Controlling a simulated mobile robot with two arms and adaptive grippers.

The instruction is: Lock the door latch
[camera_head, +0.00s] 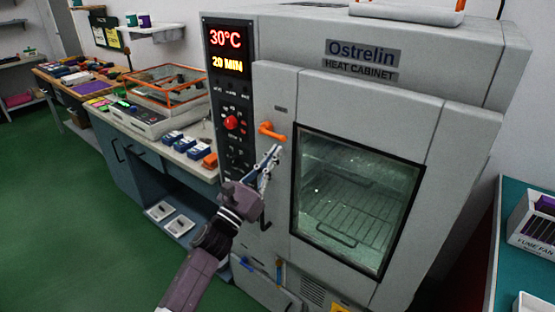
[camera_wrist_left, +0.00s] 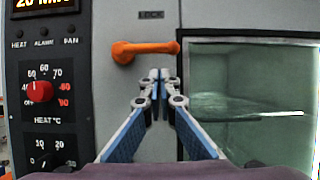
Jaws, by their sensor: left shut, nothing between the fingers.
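The orange door latch (camera_head: 271,131) sits on the grey door of the heat cabinet (camera_head: 465,107), left of its window. In the left wrist view the latch (camera_wrist_left: 145,50) lies roughly level, with its round hub at the left and its handle end at the right. A small label (camera_wrist_left: 151,15) is above it. My left gripper (camera_head: 274,152) is shut and empty, just below the latch. In the left wrist view its fingertips (camera_wrist_left: 160,75) are together under the handle; whether they touch it I cannot tell. The door looks closed. My right gripper is not in view.
A control panel with a red knob (camera_head: 231,123) is left of the door. A workbench (camera_head: 205,172) with small blue and orange boxes stands further left. A teal table (camera_head: 510,258) with a box is at the right. The green floor at left is clear.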

